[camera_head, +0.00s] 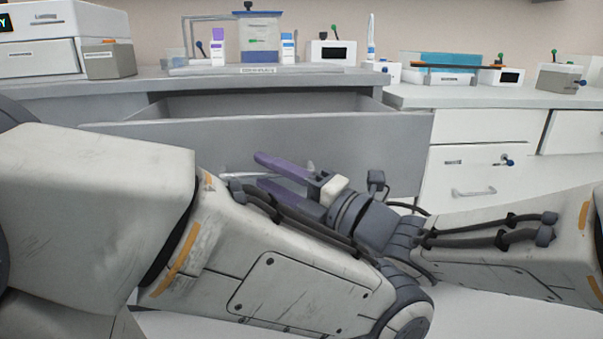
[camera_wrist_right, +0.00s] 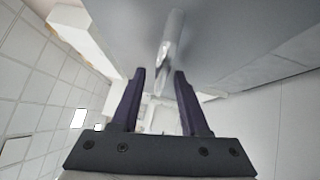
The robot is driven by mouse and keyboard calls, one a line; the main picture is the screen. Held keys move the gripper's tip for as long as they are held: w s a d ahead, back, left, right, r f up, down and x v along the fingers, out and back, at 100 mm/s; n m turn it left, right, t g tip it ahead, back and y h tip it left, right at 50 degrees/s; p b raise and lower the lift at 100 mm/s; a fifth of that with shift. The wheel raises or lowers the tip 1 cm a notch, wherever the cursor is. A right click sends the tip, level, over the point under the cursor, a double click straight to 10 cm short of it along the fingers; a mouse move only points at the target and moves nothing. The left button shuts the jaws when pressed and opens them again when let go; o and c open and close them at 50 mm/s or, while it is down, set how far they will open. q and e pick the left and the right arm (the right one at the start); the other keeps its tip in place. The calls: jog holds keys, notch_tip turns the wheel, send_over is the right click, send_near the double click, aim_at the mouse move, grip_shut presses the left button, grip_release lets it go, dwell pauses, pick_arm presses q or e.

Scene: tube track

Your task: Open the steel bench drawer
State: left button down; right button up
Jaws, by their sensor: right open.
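The steel bench drawer (camera_head: 350,145) is pulled out; its grey front stands forward of the bench (camera_head: 120,92) and its dark interior (camera_head: 270,103) shows behind the front's top edge. My right gripper (camera_head: 259,170), with purple fingers, is in front of the drawer front, jaws apart. A bar handle (camera_head: 236,176) on the front is partly hidden by the fingers and my arm. In the right wrist view the handle (camera_wrist_right: 170,45) lies ahead of the open fingers (camera_wrist_right: 158,75), roughly in line with the gap; I cannot tell if they touch. My left gripper is not visible.
A white cabinet (camera_head: 480,170) with its own handles stands close on the right. A blue-lidded container (camera_head: 258,38), small bottles and devices stand on the benchtop. My arm links fill the foreground, close to the drawer front.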

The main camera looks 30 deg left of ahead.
jog(key=s+d+f+p, duration=0.1)
jog(key=d+p, duration=0.1)
jog(key=d, duration=0.8)
jog(key=shift+f+p, duration=0.2)
jog(key=shift+p, duration=0.1)
jog(key=shift+s, duration=0.1)
